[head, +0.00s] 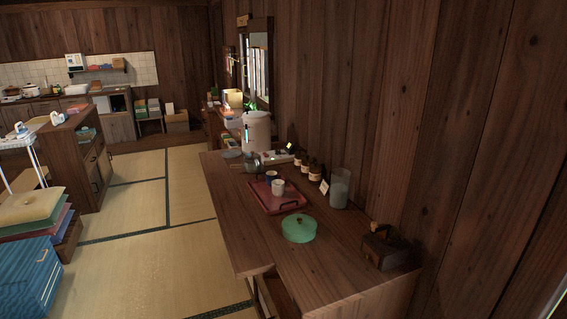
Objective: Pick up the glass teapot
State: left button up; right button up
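A small clear glass vessel (252,167) stands on the wooden table, behind the red tray and in front of the white urn. It looks like the glass teapot, but it is too small and dim to make out its handle or spout. A tall clear glass jar (340,189) stands near the wall on the same table. Neither of my grippers is in the head view.
The long wooden table (238,208) runs along the right wall. Tatami floor (135,253) lies open on the left.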

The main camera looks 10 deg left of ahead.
aim_at(253, 168)
jog(key=i+j+z, duration=0.1)
jog(key=j, duration=0.3)
jog(key=i+j+z, duration=0.1)
jog(key=j, duration=0.3)
jog(key=i+j+z, duration=0.1)
jog(key=i+j, duration=0.15)
jog(key=j, duration=0.15)
jog(key=i+j+z, duration=0.1)
jog(key=j, duration=0.3)
jog(key=i+j+z, duration=0.1)
jog(key=j, duration=0.35)
